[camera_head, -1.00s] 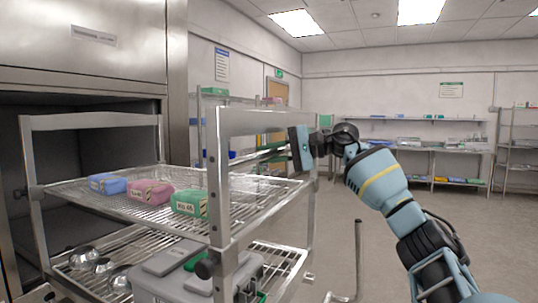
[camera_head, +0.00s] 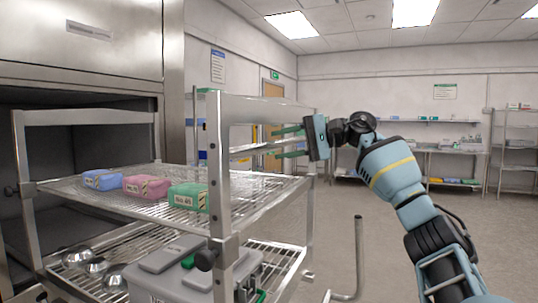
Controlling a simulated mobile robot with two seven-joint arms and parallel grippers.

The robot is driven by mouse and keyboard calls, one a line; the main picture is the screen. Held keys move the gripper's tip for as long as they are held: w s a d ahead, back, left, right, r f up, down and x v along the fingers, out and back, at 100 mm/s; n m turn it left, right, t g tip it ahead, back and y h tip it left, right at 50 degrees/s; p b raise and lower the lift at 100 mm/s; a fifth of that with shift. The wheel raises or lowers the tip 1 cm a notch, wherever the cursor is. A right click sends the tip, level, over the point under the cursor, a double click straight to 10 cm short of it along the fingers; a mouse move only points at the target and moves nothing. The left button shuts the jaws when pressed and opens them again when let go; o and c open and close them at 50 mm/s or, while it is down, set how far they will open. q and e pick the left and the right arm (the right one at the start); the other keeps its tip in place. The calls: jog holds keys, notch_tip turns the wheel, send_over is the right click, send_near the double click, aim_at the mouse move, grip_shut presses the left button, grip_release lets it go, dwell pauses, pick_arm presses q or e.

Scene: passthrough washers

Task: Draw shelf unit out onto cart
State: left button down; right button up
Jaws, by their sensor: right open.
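The shelf unit (camera_head: 218,160) is a steel frame with two wire shelves. It stands at the mouth of the dark washer chamber (camera_head: 75,140) at left. My right gripper (camera_head: 287,141) is open, its two green-tipped fingers pointing left beside the unit's right end. I see no object between the fingers; whether they touch the frame I cannot tell. A metal post with a bent foot (camera_head: 359,258) stands right of the unit; whether it belongs to the cart I cannot tell. No cart deck is clearly visible. My left gripper is out of view.
On the upper shelf lie a blue pack (camera_head: 103,180), a pink pack (camera_head: 147,187) and a green pack (camera_head: 188,197). The lower shelf holds metal bowls (camera_head: 78,257) and a grey bin (camera_head: 190,280). Floor at right is open, with wall benches (camera_head: 450,150) behind.

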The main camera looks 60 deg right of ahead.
jog(key=shift+b+v, duration=0.45)
jog(key=shift+v, duration=1.7)
